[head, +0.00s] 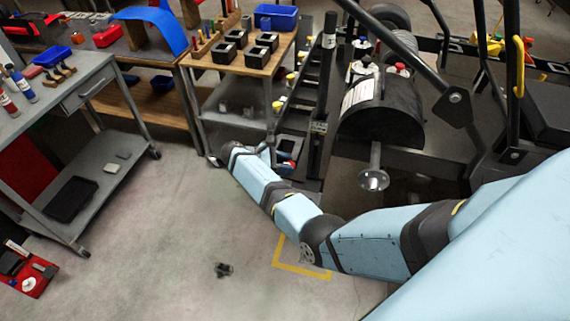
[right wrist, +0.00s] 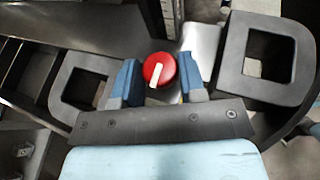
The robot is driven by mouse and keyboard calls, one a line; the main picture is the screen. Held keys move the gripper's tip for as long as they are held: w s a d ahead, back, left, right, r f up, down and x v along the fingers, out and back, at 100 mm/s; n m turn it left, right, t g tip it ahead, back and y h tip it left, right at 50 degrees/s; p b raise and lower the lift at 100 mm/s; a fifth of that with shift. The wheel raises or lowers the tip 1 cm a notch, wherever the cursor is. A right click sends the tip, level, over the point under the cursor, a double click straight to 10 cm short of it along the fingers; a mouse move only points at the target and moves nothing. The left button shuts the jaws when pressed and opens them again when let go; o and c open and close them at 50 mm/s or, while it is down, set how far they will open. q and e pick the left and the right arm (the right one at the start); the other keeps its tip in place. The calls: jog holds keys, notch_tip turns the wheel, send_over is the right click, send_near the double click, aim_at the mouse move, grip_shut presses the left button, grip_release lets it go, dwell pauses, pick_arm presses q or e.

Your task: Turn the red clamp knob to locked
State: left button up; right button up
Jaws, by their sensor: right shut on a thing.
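The red clamp knob (right wrist: 163,62) is round with a white pointer bar. In the right wrist view it lies between the two blue fingers of my right gripper (right wrist: 158,80), which is shut on it. The white bar points down the picture toward the palm, tilted slightly left. In the head view the knob is small and partly hidden among the dark frame parts, with my right gripper (head: 287,168) at it. My left gripper is not in view. No lock marks can be read.
A kart frame with dark bars (head: 445,90) and a black rounded housing (head: 385,122) stands right of the gripper. A wooden-topped bench (head: 215,62) with black blocks is behind, a grey cart (head: 95,135) at left. The floor between is mostly clear.

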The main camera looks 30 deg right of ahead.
jog(key=o, duration=0.9)
jog(key=b+v, duration=0.1)
jog(key=v, duration=1.2)
jog(key=shift+w+a+r, duration=0.1)
jog(key=shift+a+r, duration=0.05)
jog(key=shift+a, duration=0.15)
